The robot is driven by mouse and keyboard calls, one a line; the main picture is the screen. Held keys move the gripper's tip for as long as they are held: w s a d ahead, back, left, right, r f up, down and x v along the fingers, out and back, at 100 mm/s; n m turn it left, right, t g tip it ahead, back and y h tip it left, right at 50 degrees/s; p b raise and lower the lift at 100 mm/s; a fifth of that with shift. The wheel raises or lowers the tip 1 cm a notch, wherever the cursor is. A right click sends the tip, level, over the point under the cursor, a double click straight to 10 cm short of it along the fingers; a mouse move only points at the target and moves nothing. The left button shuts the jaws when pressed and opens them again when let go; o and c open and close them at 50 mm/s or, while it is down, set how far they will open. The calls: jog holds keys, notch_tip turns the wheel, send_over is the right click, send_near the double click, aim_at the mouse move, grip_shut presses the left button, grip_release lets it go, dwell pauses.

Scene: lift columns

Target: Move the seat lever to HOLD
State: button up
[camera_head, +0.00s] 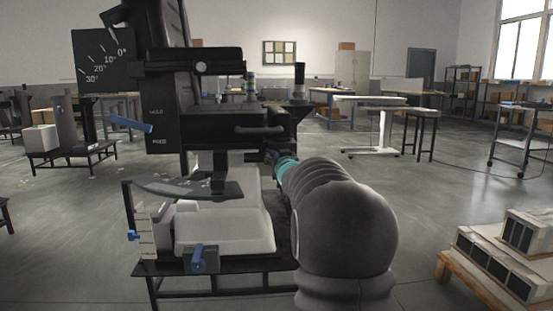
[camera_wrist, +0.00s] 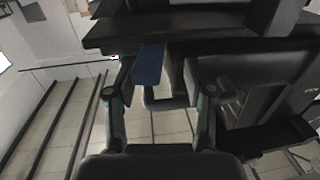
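A dark seat rig (camera_head: 165,75) with small white lettering on its side stands at the left in the head view. The lettering is too small to read surely. A blue lever (camera_head: 130,124) sticks out left of that lettering. In the wrist view, a blue lever (camera_wrist: 150,65) lies between my finger lines, nearer the left finger, ahead of the tips. I cannot tell whether these are the same lever. My gripper (camera_wrist: 160,92) is open, its fingers wide apart, with no clear contact. In the head view my arm hides most of it.
An angle-scale plate (camera_head: 100,58) stands behind the rig. Lower down are a white cushion-like base (camera_head: 235,235), a blue handle (camera_head: 200,258) and a white scale with a blue pointer (camera_head: 133,236). Boxes on a pallet (camera_head: 495,255) stand at right. The floor between is clear.

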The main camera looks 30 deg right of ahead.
jog(key=shift+s, duration=0.1)
jog(key=v, duration=1.2)
